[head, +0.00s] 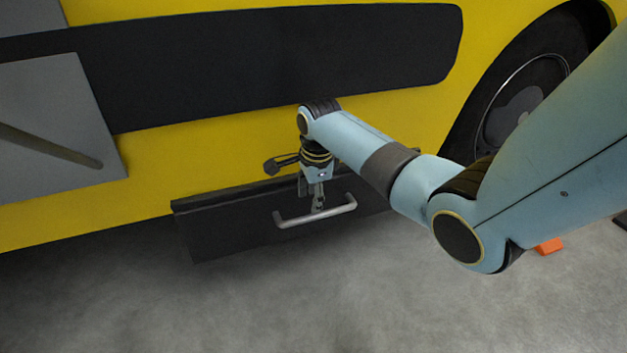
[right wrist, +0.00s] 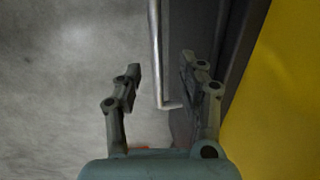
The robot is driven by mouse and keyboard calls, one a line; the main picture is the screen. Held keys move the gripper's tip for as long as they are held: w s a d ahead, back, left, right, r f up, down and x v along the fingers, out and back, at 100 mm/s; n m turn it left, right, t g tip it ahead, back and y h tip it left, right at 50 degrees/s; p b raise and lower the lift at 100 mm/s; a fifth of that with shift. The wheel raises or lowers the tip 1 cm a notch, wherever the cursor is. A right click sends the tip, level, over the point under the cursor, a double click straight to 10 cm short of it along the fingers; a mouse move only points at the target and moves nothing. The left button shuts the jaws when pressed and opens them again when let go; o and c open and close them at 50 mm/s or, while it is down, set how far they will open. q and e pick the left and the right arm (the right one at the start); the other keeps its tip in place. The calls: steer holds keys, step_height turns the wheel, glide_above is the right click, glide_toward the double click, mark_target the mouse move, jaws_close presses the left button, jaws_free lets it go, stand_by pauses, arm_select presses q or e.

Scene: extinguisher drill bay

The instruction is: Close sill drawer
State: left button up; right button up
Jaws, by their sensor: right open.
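The sill drawer (head: 228,226) is a dark front panel low under the yellow vehicle body. A dark strip shows behind its top edge, so the front seems to stand out from the body; how far is hard to tell. Its grey bar handle (head: 290,219) runs along the front. My right gripper (head: 318,203) points down at the handle's middle. In the right wrist view, the open fingers (right wrist: 160,66) lie to either side of the handle bar (right wrist: 155,45), with gaps beside it. Contact cannot be seen. My left gripper is not in view.
The yellow vehicle side (head: 150,205) with a black band (head: 250,60) rises behind the drawer. A wheel (head: 525,95) is at the right. An orange block (head: 549,246) lies on the grey floor. The floor (head: 300,310) in front of the drawer is clear.

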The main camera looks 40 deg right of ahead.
step_height(320, 180, up, 6)
steer(key=s, duration=0.1)
steer(key=shift+a, duration=0.15)
steer(key=shift+f, duration=0.1)
